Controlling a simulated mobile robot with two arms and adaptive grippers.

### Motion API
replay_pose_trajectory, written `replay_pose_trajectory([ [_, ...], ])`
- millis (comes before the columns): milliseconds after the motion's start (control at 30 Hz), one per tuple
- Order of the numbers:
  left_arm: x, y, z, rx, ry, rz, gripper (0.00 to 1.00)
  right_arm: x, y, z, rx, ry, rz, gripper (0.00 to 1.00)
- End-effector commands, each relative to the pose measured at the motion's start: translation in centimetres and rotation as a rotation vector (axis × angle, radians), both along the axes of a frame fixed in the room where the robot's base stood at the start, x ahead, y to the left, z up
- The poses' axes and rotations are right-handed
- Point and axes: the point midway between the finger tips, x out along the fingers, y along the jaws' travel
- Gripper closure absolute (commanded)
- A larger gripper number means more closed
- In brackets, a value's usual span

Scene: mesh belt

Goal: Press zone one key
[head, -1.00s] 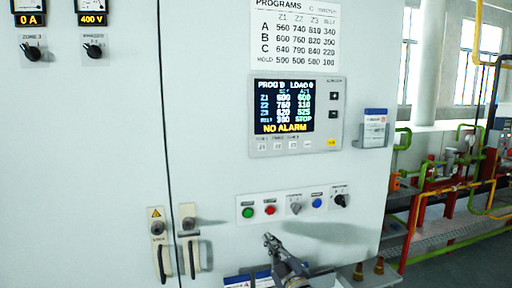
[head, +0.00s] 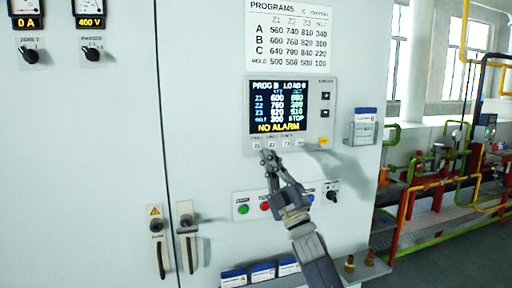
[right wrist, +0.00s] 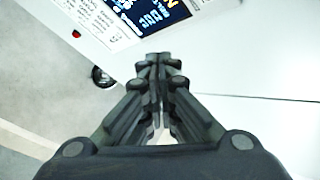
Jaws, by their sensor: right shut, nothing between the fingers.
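The controller (head: 318,118) on the white cabinet has a lit screen reading "NO ALARM". Below the screen is a row of small pale keys; the zone one key (head: 257,146), marked Z1, is at its left end. My right gripper (head: 268,157) is shut and empty, its fingertips just below the Z1 and Z2 keys in the head view. Whether the tips touch the panel cannot be told. In the right wrist view the shut fingertips (right wrist: 160,60) show below part of the controller screen (right wrist: 150,12). My left gripper is not in view.
Below the controller are a green button (head: 243,210), a red button (head: 265,206) and a black rotary switch (head: 332,196); my right arm hides part of this row. A card holder (head: 363,128) juts out at right. A shelf with several boxes (head: 262,272) sits below.

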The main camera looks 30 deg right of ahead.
Motion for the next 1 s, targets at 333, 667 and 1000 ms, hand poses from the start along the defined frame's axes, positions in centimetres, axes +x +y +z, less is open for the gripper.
replay_pose_trajectory([
  [333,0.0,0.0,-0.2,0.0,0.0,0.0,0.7,1.0,-0.2,-0.1,0.002,0.0,0.001,1.0],
  [667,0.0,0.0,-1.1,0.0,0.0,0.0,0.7,5.5,-1.3,-0.1,0.003,0.001,0.0,1.0],
  [1000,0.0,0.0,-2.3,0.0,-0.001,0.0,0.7,8.3,-2.0,-0.1,0.001,0.0,0.001,1.0],
])
